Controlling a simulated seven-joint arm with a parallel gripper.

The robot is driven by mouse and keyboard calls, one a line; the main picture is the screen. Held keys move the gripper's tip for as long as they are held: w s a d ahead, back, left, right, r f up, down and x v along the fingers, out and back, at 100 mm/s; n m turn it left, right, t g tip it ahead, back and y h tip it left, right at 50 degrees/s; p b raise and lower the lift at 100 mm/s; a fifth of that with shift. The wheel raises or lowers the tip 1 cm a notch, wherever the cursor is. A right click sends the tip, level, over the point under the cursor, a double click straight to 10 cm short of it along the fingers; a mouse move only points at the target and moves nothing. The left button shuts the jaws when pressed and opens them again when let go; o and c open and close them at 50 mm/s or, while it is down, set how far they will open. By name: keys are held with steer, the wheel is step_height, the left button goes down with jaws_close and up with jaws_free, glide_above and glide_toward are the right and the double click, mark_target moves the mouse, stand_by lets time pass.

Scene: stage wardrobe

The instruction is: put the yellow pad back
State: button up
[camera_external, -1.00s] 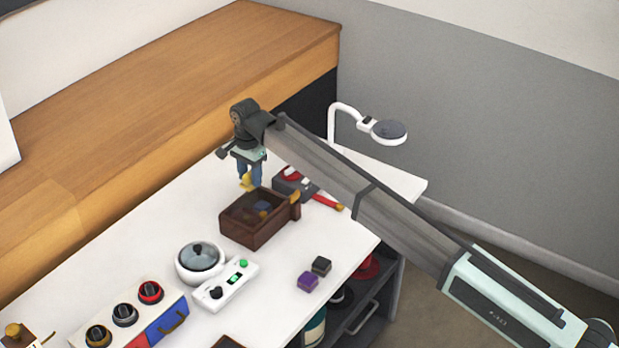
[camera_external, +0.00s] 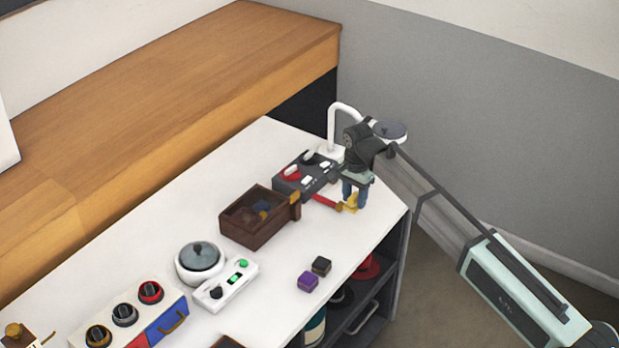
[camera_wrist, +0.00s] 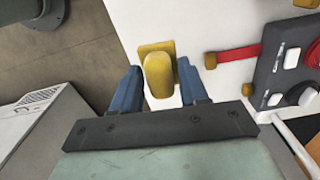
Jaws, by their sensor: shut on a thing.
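My gripper (camera_external: 354,200) is shut on the yellow pad (camera_external: 352,206) near the right end of the white table, in front of the lamp. In the wrist view the pad (camera_wrist: 157,82) sits between the blue fingers of my gripper (camera_wrist: 160,68). A flat yellow piece (camera_wrist: 155,47) shows just beyond the pad, over the white table top. I cannot tell whether it is part of the pad or a separate patch, nor whether the pad touches the table.
A red strap (camera_wrist: 240,55) with yellow ends lies close by, beside a dark switch panel (camera_wrist: 290,62). A brown open box (camera_external: 253,232) stands left. Dark and purple cubes (camera_external: 308,282) lie nearer the front. The table's front edge is close to my gripper.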

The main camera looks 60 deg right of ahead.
steer(key=shift+w+f+n, duration=0.1)
steer(key=shift+w+n, duration=0.1)
steer(key=shift+n, duration=0.2)
steer(key=shift+f, duration=4.9)
steer(key=shift+f, duration=0.1)
steer(key=o, duration=1)
step_height(320, 180, up, 12)
steer(key=shift+r, duration=0.15)
